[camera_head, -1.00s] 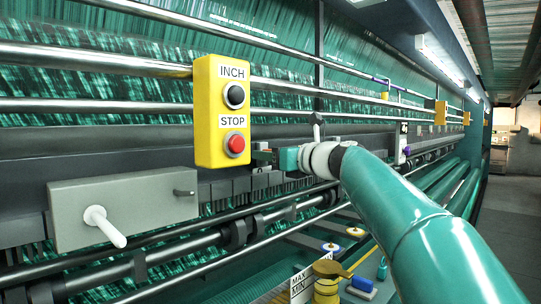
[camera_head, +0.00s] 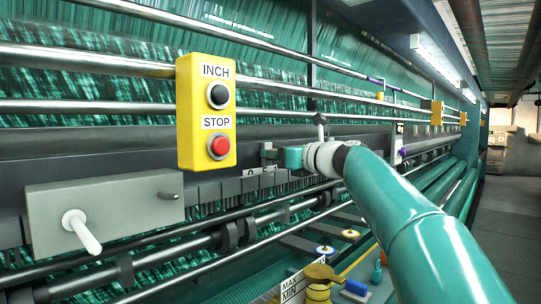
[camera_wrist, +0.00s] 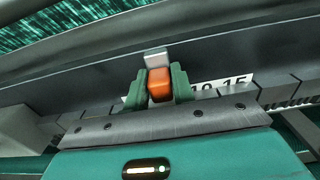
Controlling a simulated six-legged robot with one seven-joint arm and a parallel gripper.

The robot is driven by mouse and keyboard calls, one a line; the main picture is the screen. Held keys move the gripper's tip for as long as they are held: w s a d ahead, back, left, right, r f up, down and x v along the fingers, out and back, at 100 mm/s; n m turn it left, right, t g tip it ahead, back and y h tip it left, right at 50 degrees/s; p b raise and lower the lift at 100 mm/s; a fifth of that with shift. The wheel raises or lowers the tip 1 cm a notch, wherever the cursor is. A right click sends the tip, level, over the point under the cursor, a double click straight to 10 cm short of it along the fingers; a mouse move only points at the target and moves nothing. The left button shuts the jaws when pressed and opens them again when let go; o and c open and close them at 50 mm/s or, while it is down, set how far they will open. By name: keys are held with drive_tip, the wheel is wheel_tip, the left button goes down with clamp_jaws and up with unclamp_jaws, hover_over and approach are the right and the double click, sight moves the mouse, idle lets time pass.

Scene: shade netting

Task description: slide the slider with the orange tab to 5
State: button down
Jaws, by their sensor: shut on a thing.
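My gripper (camera_wrist: 159,88) is shut on the orange tab (camera_wrist: 160,84) of the slider, one green finger on each side of it. A pale grey piece of the slider (camera_wrist: 156,57) shows just beyond the tab. A white number scale (camera_wrist: 222,84) runs behind the fingers; "10" and "15" show to the right of the tab, the 10 partly covered. Marks at the tab itself are hidden by the fingers. In the head view my gripper (camera_head: 270,156) is at the dark rail right of the yellow box, and the scale (camera_head: 262,170) with a 0 shows below it. The tab is not clear there.
A yellow box with INCH and STOP buttons (camera_head: 206,112) stands left of my gripper. A grey box with a white lever (camera_head: 105,212) is lower left. Bobbins and a yellow can (camera_head: 318,290) sit below. The aisle on the right (camera_head: 508,220) is clear.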

drive_tip(key=shift+w+d+f, duration=0.1)
drive_tip(key=shift+w+f, duration=0.05)
drive_tip(key=shift+w, duration=0.05)
drive_tip(key=c, duration=1.2)
unclamp_jaws()
drive_tip(key=shift+c, duration=0.2)
drive_tip(key=shift+s, duration=0.15)
drive_tip(key=v, duration=1.3)
drive_tip(key=shift+s+d, duration=0.25)
drive_tip(key=shift+s, duration=0.05)
